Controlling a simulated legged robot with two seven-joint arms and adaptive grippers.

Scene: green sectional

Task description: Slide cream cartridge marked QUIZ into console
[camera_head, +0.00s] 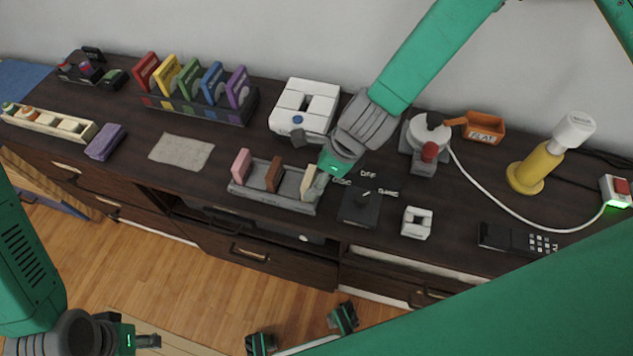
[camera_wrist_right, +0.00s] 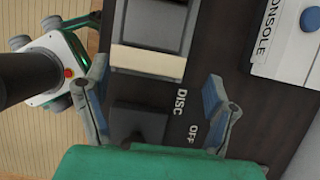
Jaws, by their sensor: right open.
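The cream cartridge (camera_head: 308,182) stands at the right end of a grey rack (camera_head: 272,200), with a brown and a pink cartridge to its left. Its marking is not readable. It also shows in the right wrist view (camera_wrist_right: 148,61). My right gripper (camera_head: 324,180) is open at that end of the rack. In the right wrist view its fingers (camera_wrist_right: 156,80) spread to either side of the cream cartridge, with no visible hold on it. The white console (camera_head: 318,88) stands behind the rack and also shows in the wrist view (camera_wrist_right: 288,35). My left gripper (camera_head: 140,341) is low at the left, its jaws unclear.
A black switch box (camera_head: 358,209) with DISC, OFF and GAME labels is right of the rack. A small white block (camera_head: 416,223) lies beside it. Several coloured cases stand in a dark holder (camera_head: 200,108). A grey cloth (camera_head: 181,151) lies left of the rack.

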